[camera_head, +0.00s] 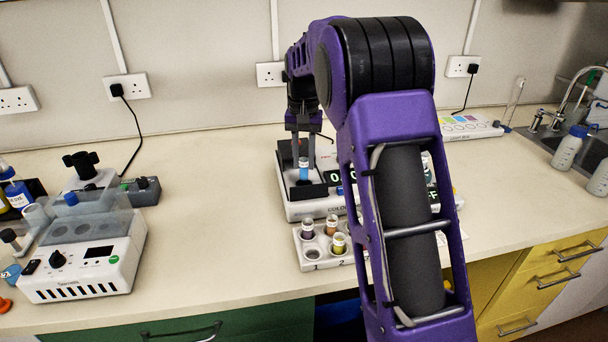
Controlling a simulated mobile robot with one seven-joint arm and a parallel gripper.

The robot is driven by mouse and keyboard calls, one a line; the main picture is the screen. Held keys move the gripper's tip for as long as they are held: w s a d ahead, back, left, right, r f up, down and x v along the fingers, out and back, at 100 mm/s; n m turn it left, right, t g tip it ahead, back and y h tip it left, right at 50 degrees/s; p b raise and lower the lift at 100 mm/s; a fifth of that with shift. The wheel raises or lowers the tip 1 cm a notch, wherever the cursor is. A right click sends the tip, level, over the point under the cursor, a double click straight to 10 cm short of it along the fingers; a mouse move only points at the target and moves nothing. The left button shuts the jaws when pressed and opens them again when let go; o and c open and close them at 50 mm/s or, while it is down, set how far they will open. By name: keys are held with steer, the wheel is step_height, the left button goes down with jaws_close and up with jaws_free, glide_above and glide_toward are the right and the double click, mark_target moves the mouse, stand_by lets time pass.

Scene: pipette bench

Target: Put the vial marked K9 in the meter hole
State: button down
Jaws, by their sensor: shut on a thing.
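My gripper (303,150) points down at the back of the bench, over the left part of the meter (304,210), a white box with a black well and a lit display. It is shut on a vial with blue liquid (304,172) and a pale top. The vial is upright within the dark-walled well. I cannot read its mark, nor tell whether its base is in the hole. A white rack (313,264) stands in front of the meter, holding a purple vial (307,229), a brown vial (331,226) and a yellow vial (339,244). Their marks are unreadable.
My arm hides the right part of the meter and rack. A white device with a knob (85,265) and bottles stand at the left. A light box (468,127) lies at the back right, near the sink (575,150). The bench between left device and rack is clear.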

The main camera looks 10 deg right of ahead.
mark_target(304, 173)
steer(key=shift+f, duration=1.9)
steer(key=shift+f+b, duration=0.3)
steer(key=c, duration=0.7)
jaws_free()
steer(key=shift+o, duration=0.2)
step_height(304, 173, up, 13)
steer(key=p, duration=0.2)
steer(key=shift+f, duration=0.15)
